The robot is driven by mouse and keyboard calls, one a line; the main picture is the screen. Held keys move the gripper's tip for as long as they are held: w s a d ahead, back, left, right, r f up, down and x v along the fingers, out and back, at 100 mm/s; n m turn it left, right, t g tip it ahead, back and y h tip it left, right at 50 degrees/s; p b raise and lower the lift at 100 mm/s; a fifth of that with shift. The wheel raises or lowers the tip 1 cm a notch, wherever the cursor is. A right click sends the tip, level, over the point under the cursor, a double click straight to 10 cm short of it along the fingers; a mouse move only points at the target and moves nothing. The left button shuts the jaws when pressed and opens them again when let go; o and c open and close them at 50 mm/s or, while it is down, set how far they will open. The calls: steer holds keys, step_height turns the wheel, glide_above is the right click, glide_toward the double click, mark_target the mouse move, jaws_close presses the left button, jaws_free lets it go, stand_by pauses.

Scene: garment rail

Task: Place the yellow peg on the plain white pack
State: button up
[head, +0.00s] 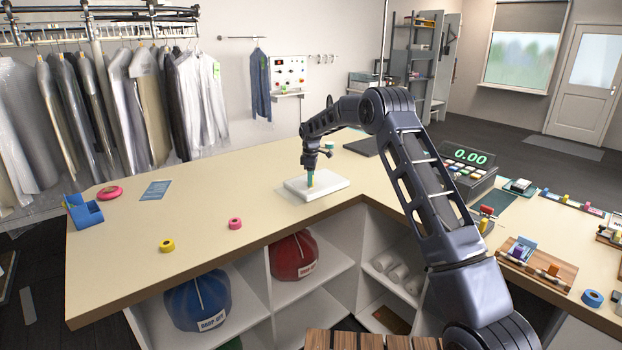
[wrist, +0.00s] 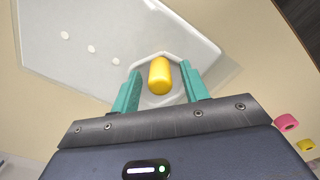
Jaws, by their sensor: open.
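The yellow peg (wrist: 159,75) is between the two teal fingers of my gripper (wrist: 160,88) in the wrist view. The fingers are apart, with a gap on each side of the peg. The plain white pack (wrist: 95,25) lies behind the peg, with a row of small pale dots on it. In the head view my gripper (head: 310,180) points down over the white pack (head: 330,184), which lies flat on the counter. The peg appears to be on the pack; its lower end is hard to make out.
The beige counter (head: 200,215) is mostly clear left of the pack. A pink roll (head: 235,223), a yellow roll (head: 167,246) and a blue dispenser (head: 84,212) sit there. A till (head: 468,170) stands to the right. The counter's front edge is close to the pack.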

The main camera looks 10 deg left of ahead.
step_height(320, 180, up, 12)
steer(key=s+d+r+m+t, duration=0.1)
steer(key=s+d+r+m, duration=0.1)
steer(key=s+d+r, duration=0.4)
steer(key=s+d+r+m, duration=0.2)
steer(key=s+d+r, duration=0.1)
steer(key=d+r, duration=0.45)
steer(key=s+d+r+m+t, duration=0.1)
steer(key=s+d+r+m, duration=0.4)
steer(key=s+d, duration=0.8)
steer(key=s+d+m+t, duration=0.1)
steer(key=s+d+m, duration=0.1)
steer(key=s+d, duration=0.5)
steer(key=s+d+m, duration=0.2)
steer(key=s+d, duration=0.1)
steer(key=s, duration=0.8)
steer(key=s+d+f+m, duration=0.2)
steer(key=s+f, duration=0.2)
steer(key=s, duration=0.3)
steer(key=s+d+f+m+t, duration=0.1)
steer(key=s+d+f+m, duration=0.2)
steer(key=s, duration=0.4)
steer(key=shift+s+d+f+t, duration=0.3)
steer(key=shift+s+f, duration=0.05)
steer(key=shift+f, duration=0.35)
